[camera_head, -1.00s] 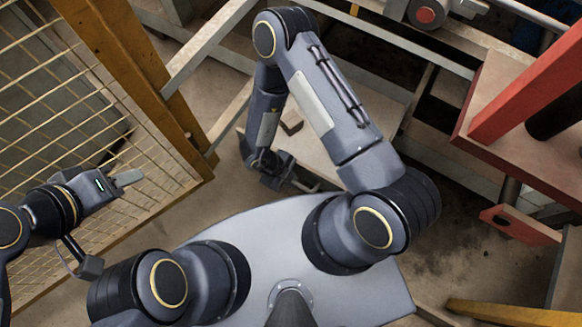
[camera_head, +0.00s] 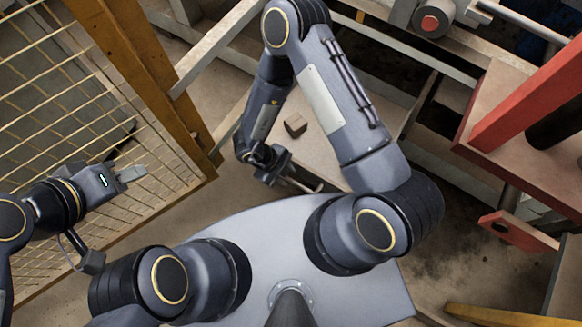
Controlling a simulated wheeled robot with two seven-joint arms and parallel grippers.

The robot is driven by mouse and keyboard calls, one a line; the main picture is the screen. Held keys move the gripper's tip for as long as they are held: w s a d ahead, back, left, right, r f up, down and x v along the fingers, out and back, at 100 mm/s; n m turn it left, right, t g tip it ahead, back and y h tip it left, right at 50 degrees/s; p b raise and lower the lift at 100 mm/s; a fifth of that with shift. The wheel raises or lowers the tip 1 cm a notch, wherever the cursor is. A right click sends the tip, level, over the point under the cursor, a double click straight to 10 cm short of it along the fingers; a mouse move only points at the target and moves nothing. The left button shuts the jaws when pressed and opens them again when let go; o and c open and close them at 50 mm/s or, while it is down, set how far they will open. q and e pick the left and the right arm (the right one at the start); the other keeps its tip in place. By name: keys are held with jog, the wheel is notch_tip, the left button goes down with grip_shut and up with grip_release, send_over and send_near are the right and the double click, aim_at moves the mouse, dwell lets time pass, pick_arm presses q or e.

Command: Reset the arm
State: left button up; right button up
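A small brown brick (camera_head: 295,124) lies on a pale board (camera_head: 318,150) in the head view, in the gap between my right arm's upper and lower links. My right gripper (camera_head: 304,181) hangs below the brick in the picture, near the board's lower edge, and is apart from the brick. Its fingertips are small, and their opening is unclear. My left gripper (camera_head: 132,174) is at the far left in front of the mesh fence, away from the brick. I see nothing held in it, but the gap between its fingers cannot be made out.
A yellow-framed mesh fence (camera_head: 150,75) stands on the left, close to my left gripper. A red metal structure (camera_head: 530,90) with a brown plate is on the right. Grey metal beams (camera_head: 218,45) cross the back. Some bare floor lies between the fence and my base.

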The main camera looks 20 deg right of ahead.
jog(key=v, duration=0.2)
jog(key=shift+a+r, duration=0.1)
jog(key=shift+r, duration=0.15)
jog(key=shift+w, duration=0.1)
